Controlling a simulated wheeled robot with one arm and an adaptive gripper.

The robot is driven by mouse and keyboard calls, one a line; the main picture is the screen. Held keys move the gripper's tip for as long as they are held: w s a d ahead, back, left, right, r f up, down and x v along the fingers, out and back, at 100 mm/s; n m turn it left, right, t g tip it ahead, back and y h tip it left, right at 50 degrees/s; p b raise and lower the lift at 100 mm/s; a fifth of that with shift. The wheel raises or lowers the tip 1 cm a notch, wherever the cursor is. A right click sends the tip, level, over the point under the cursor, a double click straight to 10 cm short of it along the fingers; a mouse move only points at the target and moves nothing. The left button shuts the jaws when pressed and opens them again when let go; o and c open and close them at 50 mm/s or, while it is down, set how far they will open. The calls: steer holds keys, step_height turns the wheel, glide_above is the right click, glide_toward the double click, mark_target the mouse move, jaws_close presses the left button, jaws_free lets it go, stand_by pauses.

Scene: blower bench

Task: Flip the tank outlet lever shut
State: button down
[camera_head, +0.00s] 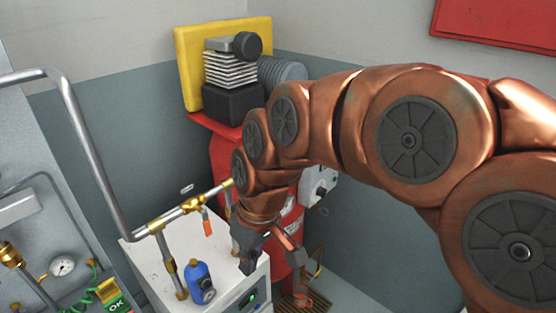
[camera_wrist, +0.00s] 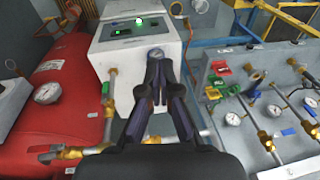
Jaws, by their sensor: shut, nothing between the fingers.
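A brass outlet valve (camera_head: 193,203) sits on the pipe between the red tank (camera_head: 226,160) and the white box. A short orange lever (camera_head: 207,224) hangs down from this pipework. My gripper (camera_head: 250,262) is to the right of and lower in the picture than the lever, apart from it, over the white box's edge. In the wrist view my gripper (camera_wrist: 160,75) is shut and empty. That view shows the red tank (camera_wrist: 70,90) at left and brass pipework with a red handle (camera_wrist: 45,149) at lower left; I cannot tell whether this is the same lever.
The white box (camera_head: 150,262) carries upright pipes and a blue bowl (camera_head: 199,280). A bent grey pipe (camera_head: 90,150) rises at left. A gauge panel (camera_wrist: 265,110) stands at right in the wrist view. My arm hides part of the tank.

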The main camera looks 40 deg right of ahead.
steer(key=w+d+r+t+y, duration=0.1)
steer(key=w+d+r+t, duration=0.3)
steer(key=w, duration=0.6)
steer(key=w+d+r+t, duration=0.1)
steer(key=w+d+r, duration=0.1)
steer(key=d, duration=0.5)
steer(key=w+d+r+t, duration=0.1)
steer(key=w+d+r, duration=0.1)
steer(key=d, duration=0.6)
steer(key=w+d+r+t, duration=0.2)
steer(key=w+d, duration=0.2)
steer(key=d, duration=0.3)
steer(key=shift+d+r+h, duration=0.3)
steer(key=shift+r+h, duration=0.1)
steer(key=shift+w, duration=0.1)
steer(key=s+f+p+x, duration=0.2)
steer(key=p+x, duration=0.2)
steer(key=x, duration=0.8)
steer(key=shift+w+f+p, duration=0.2)
steer(key=shift+f+p, duration=0.1)
steer(key=shift+f, duration=0.05)
